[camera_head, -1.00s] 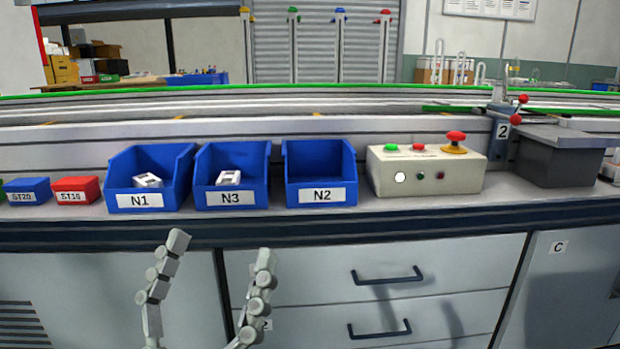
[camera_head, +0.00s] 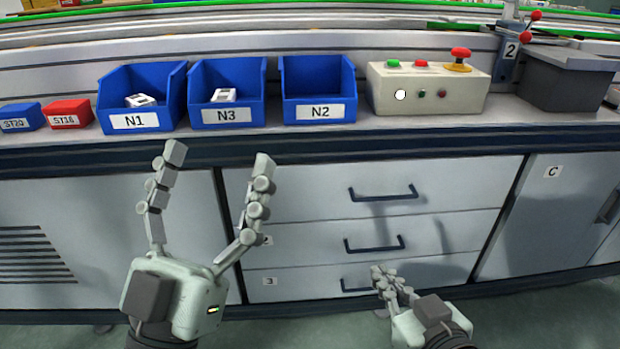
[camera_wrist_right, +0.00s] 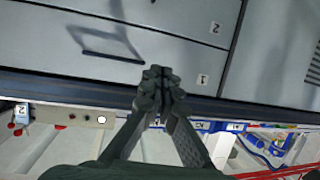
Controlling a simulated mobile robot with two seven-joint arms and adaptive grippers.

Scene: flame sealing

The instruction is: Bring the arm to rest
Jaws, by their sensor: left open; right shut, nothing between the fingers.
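My left gripper (camera_head: 215,165) is open and empty, held in front of the bench drawers with its fingers pointing up toward the bins. My right gripper (camera_head: 382,272) is lower and further right in the head view, in front of the lowest drawer. Its fingers are shut together with nothing between them. In the right wrist view the shut fingertips (camera_wrist_right: 158,76) lie across the picture of the drawer fronts and bench edge. Neither gripper is seen touching anything.
N1 and N3 hold white parts; N2 looks empty. Drawers (camera_head: 390,230) lie below.

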